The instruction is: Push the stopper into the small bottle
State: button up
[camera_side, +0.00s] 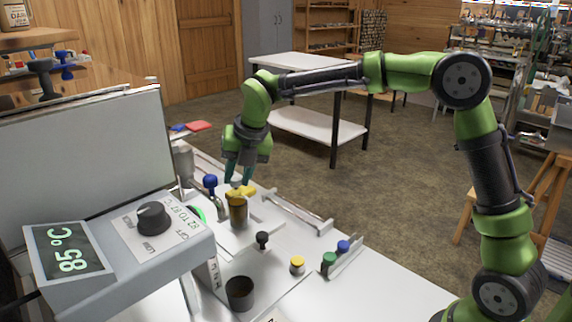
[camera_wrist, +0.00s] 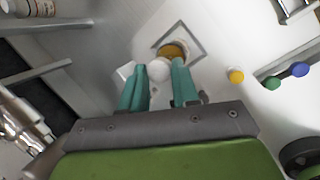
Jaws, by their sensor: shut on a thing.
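My gripper (camera_side: 239,178) points down with its teal fingers close above an amber, jar-like bottle (camera_side: 238,214). The bottle stands upright on a white surface. In the wrist view, my gripper (camera_wrist: 158,67) is shut on a white rounded piece, which looks like the stopper (camera_wrist: 159,70). The amber bottle (camera_wrist: 174,50) shows just beyond the fingertips, inside a square outline, partly covered by the stopper. Yellow parts (camera_side: 240,191) show at the bottle's top in the side view. I cannot tell whether the stopper touches the bottle's mouth.
A dark knob (camera_side: 262,239), a dark cup (camera_side: 240,293) and a yellow-topped piece (camera_side: 297,265) stand in front. Green (camera_side: 329,260) and blue (camera_side: 343,246) pieces stand on the right. The control box (camera_side: 152,217) with dial and display is at the left.

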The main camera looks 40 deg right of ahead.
jog(key=shift+f, duration=0.1)
jog(key=o, duration=1.4)
jog(key=shift+o, duration=0.2)
jog(key=shift+r, duration=2.05)
jog(key=shift+r, duration=0.1)
jog(key=shift+r, duration=2.4)
